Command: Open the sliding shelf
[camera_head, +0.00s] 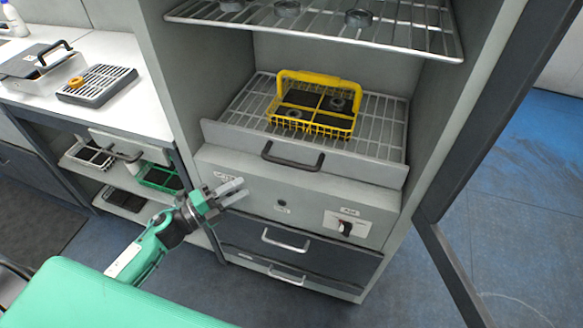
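The sliding shelf (376,142) is a wire rack with a grey front panel, low inside the open cabinet. Its dark handle (292,158) is on the middle of that front panel. A yellow wire basket (318,121) with dark inserts and round pieces stands on the shelf. My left gripper (238,190) is below and left of the handle, in front of the cabinet's lower panel. Its fingers are apart with nothing between them, and it is clear of the handle. My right gripper is not in view.
An upper wire shelf (400,30) holds several round pieces. The cabinet door (480,130) stands open on the right. A control panel with a knob (346,227) and drawers (287,240) lie below. A white bench (120,45) is at the left. Floor is clear at right.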

